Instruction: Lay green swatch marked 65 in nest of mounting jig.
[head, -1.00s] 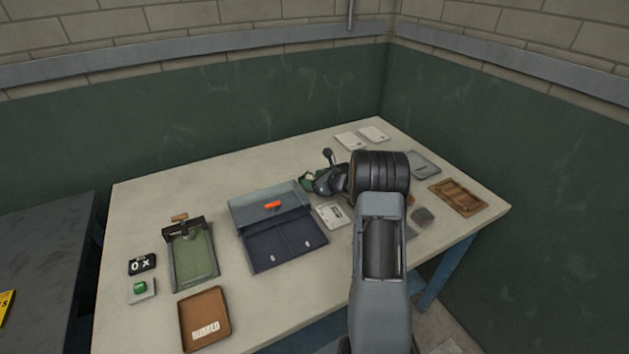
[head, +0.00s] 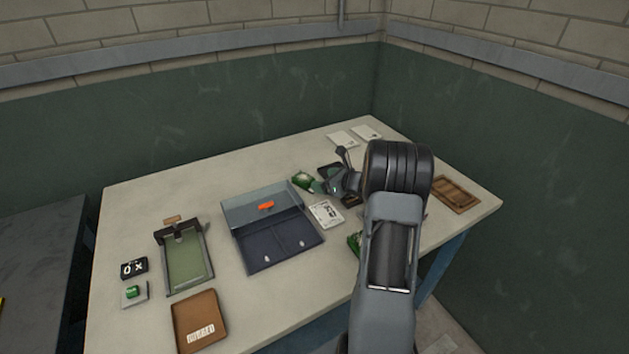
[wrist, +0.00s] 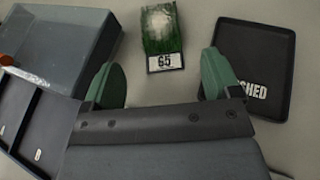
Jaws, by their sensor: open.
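The green swatch marked 65 (wrist: 160,28) lies flat on the table in the wrist view, with a pale patch on its pile. In the head view a green swatch (head: 302,180) lies just left of my gripper (head: 324,187). My gripper (wrist: 162,80) is open and empty; its two green fingertips are apart, with the swatch beyond the gap, not between them. A frame with a green bed and black bridge (head: 186,262) stands at left, and a brown wooden frame (head: 455,193) lies at right; I cannot tell which is the mounting jig.
A black tray (wrist: 258,50) lettered "...SHED" lies right of the swatch. A grey case (wrist: 62,35) stands at left. A brown tray (head: 200,312), a black sign (head: 134,268) and a white card (head: 326,213) are on the table. Another green piece (head: 354,243) is partly hidden by my arm.

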